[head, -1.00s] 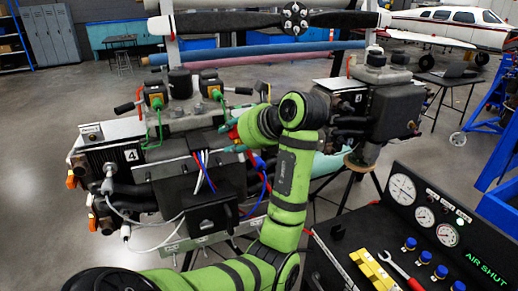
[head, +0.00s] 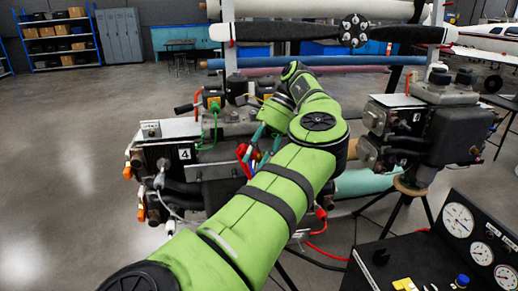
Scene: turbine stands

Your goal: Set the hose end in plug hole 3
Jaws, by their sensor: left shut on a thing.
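My left arm runs up from the lower left across the middle of the head view. My left gripper (head: 268,103) is at its far end, over the engine stand marked 4 (head: 184,154). It is mostly hidden behind my own wrist and the stand's parts. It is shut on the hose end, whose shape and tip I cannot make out. A bundle of red, blue and green lines (head: 246,158) shows beside my forearm. No plug hole numbered 3 can be picked out. My right gripper is not in view.
A second engine stand (head: 428,120) is on the right. A black gauge panel (head: 462,235) is at the lower right. A propeller (head: 354,31) and long pipes (head: 300,62) lie behind. The grey floor at the left is clear.

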